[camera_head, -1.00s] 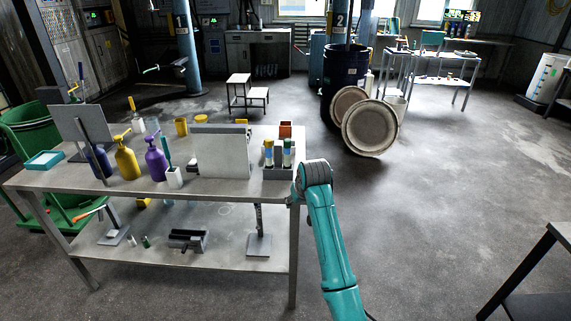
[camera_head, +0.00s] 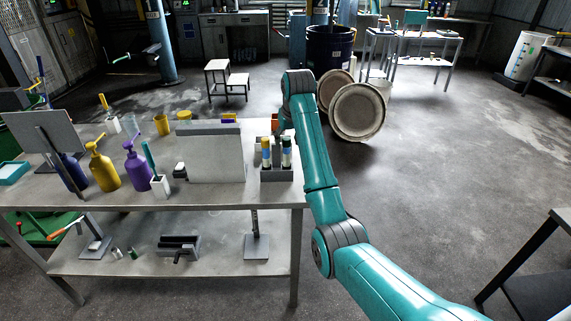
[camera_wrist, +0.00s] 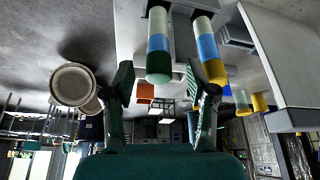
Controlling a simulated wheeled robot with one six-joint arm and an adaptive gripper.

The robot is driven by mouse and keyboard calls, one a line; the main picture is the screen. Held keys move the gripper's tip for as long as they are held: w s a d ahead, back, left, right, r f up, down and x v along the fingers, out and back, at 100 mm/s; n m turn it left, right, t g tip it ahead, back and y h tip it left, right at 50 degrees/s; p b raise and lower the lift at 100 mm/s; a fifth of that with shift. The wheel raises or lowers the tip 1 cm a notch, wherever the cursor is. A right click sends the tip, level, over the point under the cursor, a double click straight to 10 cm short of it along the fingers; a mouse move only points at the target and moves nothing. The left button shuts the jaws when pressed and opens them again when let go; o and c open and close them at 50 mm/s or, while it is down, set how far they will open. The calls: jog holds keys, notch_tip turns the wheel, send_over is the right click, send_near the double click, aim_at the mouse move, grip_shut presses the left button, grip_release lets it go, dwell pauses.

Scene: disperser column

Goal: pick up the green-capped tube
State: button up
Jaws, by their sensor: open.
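The green-capped tube (camera_head: 286,153) stands upright in a grey rack (camera_head: 278,174) at the right end of the metal table, beside a yellow-capped tube (camera_head: 266,152). The wrist view is upside down. There the green-capped tube (camera_wrist: 158,45) hangs down the picture with its dark cap between the fingers of my gripper (camera_wrist: 166,80). The yellow-capped tube (camera_wrist: 207,45) has its cap close by the right finger; I cannot tell whether they touch. My gripper is open and grips nothing.
A grey upright panel (camera_head: 216,155) stands left of the rack. Further left are a purple bottle (camera_head: 137,169), a yellow bottle (camera_head: 102,169) and a white holder (camera_head: 160,187). An orange box (camera_wrist: 146,93) shows beyond the tubes. Open floor lies right of the table.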

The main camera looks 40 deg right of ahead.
aim_at(286, 147)
jog(key=shift+x, duration=2.95)
jog(key=shift+d+r, duration=0.1)
grip_shut()
